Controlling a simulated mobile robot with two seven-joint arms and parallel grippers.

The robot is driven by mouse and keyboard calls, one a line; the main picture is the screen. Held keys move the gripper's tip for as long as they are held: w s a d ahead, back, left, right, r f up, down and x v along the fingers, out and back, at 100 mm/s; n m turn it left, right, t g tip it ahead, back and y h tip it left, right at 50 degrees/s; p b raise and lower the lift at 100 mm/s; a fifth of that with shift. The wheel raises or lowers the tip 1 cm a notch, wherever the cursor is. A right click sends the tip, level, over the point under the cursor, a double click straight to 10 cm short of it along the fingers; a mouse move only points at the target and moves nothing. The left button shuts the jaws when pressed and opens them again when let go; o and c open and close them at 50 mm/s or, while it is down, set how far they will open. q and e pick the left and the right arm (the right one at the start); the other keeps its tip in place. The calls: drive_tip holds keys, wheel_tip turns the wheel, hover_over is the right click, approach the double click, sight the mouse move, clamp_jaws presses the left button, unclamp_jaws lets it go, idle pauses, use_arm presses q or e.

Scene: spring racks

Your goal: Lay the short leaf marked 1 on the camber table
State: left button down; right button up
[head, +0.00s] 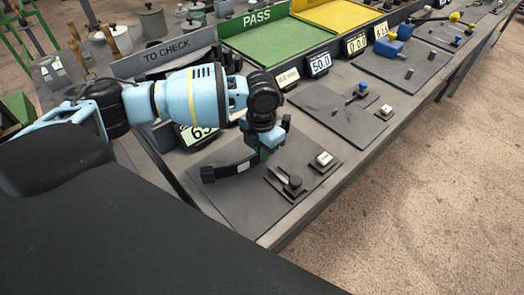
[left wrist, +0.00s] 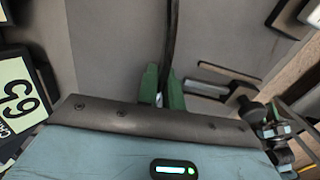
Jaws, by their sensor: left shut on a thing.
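My left gripper (head: 262,153) is shut on a dark, gently curved leaf (head: 222,171) and holds it over a grey mat. The leaf has a small white mark, too small to read. In the left wrist view the green fingertips (left wrist: 163,88) close on the leaf (left wrist: 171,35), which shows edge-on. A small dark fixture with a round knob (head: 291,184), which may be the camber table, stands on the mat just right of the gripper. Part of it also shows in the left wrist view (left wrist: 222,85). My right gripper is not in view.
The grey mat (head: 225,203) has bare room in front of the leaf. A small white-topped block (head: 323,159) sits at its right. A green PASS tray (head: 268,42) and a TO CHECK bin (head: 165,52) are at the back.

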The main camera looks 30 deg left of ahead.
use_arm(q)
drive_tip(key=shift+w+r, duration=0.1)
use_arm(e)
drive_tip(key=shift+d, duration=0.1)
use_arm(q)
drive_tip(key=c, duration=1)
unclamp_jaws()
drive_tip(key=shift+f, duration=0.2)
drive_tip(key=shift+a, duration=0.1)
drive_tip(key=shift+r, duration=0.1)
drive_tip(key=shift+r+p, duration=0.3)
drive_tip(key=shift+r, duration=0.4)
drive_tip(key=shift+d+r+p, duration=0.2)
drive_tip(key=shift+r+p, duration=0.1)
drive_tip(key=shift+r, duration=0.5)
drive_tip(key=shift+a+r+p, duration=0.15)
drive_tip(key=shift+r+p, duration=0.75)
drive_tip(key=shift+r, duration=1.6)
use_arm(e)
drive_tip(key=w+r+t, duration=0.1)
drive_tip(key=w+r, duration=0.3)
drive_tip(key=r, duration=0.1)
use_arm(q)
drive_tip(key=shift+f, duration=0.1)
